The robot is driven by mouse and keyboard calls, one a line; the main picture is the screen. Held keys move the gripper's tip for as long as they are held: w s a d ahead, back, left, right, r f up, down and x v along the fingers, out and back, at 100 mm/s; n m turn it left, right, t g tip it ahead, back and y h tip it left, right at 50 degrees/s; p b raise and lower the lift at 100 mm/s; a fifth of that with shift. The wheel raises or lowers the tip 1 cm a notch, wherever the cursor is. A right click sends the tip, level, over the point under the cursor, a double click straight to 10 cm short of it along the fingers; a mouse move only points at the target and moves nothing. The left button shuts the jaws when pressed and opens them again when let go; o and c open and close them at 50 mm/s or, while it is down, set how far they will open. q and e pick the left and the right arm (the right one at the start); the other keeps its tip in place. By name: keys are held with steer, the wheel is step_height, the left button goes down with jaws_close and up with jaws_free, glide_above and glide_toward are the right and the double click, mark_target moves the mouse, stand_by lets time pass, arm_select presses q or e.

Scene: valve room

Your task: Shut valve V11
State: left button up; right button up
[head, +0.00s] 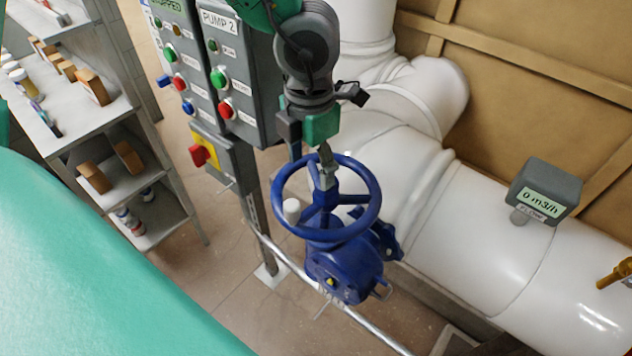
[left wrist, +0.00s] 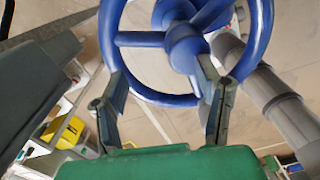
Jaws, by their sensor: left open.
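A blue handwheel (head: 368,224) sits on a blue valve body (head: 342,272) in the middle of the head view, beside a white pipe. No V11 label is readable. My left gripper (head: 312,165) reaches down from above to the far side of the wheel's rim. In the left wrist view the gripper (left wrist: 166,88) is open, with one finger on each side of a stretch of the blue rim (left wrist: 258,50). The wheel's hub (left wrist: 187,47) shows beyond the fingers. I cannot tell whether the fingers touch the rim. My right gripper is not in view.
Grey pump panels (head: 214,20) with coloured buttons stand behind, left of my arm. A flow meter (head: 547,190) reading 0 m3/h is on the white pipe (head: 470,230). A shelf (head: 128,190) with small boxes stands at the left. A metal rail (head: 375,332) runs low by the valve.

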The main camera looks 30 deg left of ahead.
arm_select(q)
steer(key=d+f, duration=0.1)
steer(key=d+f+b, duration=0.1)
steer(key=d, duration=0.1)
steer(key=shift+s, duration=0.1)
steer(key=shift+f, duration=0.3)
steer(key=shift+a+f+b, duration=0.2)
steer(key=shift+a+b, duration=0.05)
steer(key=shift+b, duration=0.1)
steer(key=shift+a+f, duration=0.1)
steer(key=shift+a, duration=0.2)
steer(key=shift+a+f, duration=0.15)
steer(key=shift+a, duration=0.6)
steer(key=shift+s+a, duration=0.1)
steer(key=shift+a, duration=0.1)
steer(key=shift+c, duration=1.2)
steer(key=shift+d, duration=0.15)
jaws_close()
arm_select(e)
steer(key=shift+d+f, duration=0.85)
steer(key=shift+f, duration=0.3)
